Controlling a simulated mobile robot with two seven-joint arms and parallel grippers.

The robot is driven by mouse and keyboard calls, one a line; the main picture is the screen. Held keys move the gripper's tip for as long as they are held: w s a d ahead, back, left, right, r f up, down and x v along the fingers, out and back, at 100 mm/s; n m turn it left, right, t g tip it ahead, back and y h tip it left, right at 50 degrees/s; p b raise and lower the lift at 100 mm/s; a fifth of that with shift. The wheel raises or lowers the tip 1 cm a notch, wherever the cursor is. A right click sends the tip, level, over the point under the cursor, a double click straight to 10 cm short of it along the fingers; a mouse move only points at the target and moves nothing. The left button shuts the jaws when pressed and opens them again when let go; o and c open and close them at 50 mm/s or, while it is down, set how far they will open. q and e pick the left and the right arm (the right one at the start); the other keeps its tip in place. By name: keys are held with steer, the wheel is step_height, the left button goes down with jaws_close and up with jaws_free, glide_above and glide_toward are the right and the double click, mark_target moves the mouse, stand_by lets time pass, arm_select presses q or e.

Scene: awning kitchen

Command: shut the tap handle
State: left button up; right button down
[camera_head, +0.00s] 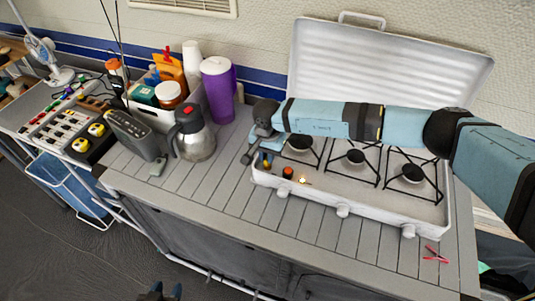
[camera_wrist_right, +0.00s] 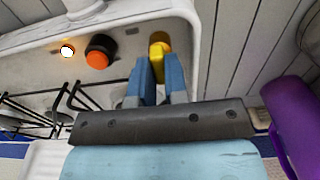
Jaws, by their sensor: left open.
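The tap handle (camera_wrist_right: 160,47) is a small yellow knob on the white stove's panel in the right wrist view. My right gripper (camera_wrist_right: 159,70) has its two blue fingers close together, one on each side of the yellow handle, apparently touching it. In the head view my right gripper (camera_head: 255,158) reaches down at the left end of the stove (camera_head: 258,183), and its arm hides part of the burners. My left gripper (camera_head: 163,291) shows only its fingertips at the bottom edge, open and empty, well away from the stove.
An orange-topped black knob (camera_wrist_right: 99,52) and a lit round spot (camera_wrist_right: 67,50) sit beside the handle. A steel jug (camera_head: 195,137) and a purple pitcher (camera_head: 217,90) stand left of the stove.

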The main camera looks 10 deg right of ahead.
stand_by(0.3)
steer(key=m+b, duration=0.3)
steer(key=shift+f+m, duration=0.15)
steer(key=shift+m, duration=0.15)
steer(key=m+b, duration=0.3)
steer(key=m, duration=0.2)
steer(key=m+b, duration=0.1)
steer(key=m, duration=0.2)
steer(key=m+b, duration=0.1)
steer(key=m, duration=0.2)
steer(key=shift+b, duration=0.3)
steer(key=shift+r+m+b, duration=0.2)
steer(key=shift+m+b, duration=0.15)
steer(key=shift+m, duration=1.25)
steer(key=c, duration=1.1)
jaws_free()
steer(key=shift+c, duration=0.2)
